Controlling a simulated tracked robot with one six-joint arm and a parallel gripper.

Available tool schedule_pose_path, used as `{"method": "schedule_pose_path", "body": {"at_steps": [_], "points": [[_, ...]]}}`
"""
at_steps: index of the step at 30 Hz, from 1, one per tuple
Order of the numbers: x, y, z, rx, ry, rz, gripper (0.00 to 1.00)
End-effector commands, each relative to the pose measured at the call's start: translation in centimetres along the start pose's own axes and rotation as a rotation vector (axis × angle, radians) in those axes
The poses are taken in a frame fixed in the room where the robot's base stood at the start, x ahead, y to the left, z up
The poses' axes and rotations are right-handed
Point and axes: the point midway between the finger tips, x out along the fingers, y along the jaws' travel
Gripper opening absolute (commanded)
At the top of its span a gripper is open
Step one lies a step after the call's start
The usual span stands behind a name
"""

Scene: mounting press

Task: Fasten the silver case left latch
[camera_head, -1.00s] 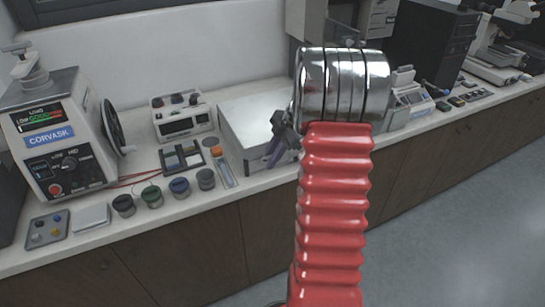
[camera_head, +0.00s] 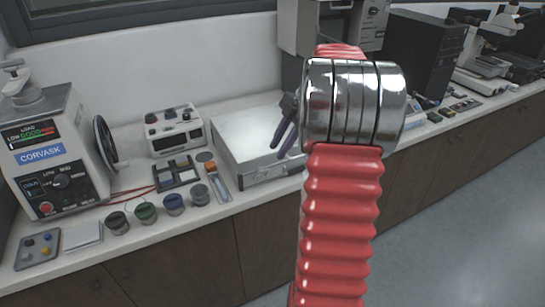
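The silver case (camera_head: 246,134) lies flat with its lid down on the bench, in the middle of the head camera view. Its front face looks toward the bench's front edge. Small fittings show on that face, but the left latch is too small to tell whether it is fastened. My gripper (camera_head: 277,151) points down over the right part of the case, with its two dark fingers a little apart and nothing seen between them. I cannot tell whether it touches the case. My arm hides the case's right end.
A CORVASK machine (camera_head: 50,155) stands at the left, with a white control box (camera_head: 174,130) behind. Several small jars (camera_head: 174,204), a dark frame (camera_head: 176,172) and an orange-capped tube (camera_head: 216,182) lie left of the case. A dark tower (camera_head: 425,55) stands at the right.

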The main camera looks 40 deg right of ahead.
Motion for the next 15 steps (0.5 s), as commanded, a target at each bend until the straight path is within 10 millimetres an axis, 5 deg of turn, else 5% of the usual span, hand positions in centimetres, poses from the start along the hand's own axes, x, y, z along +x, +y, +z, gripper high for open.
{"method": "schedule_pose_path", "body": {"at_steps": [6, 15], "points": [[-2.1, 0.0, 0.1, 0.001, -0.001, 0.001, 0.26], [-2.3, -0.1, 0.1, 0.001, -0.001, 0.0, 0.26]]}}
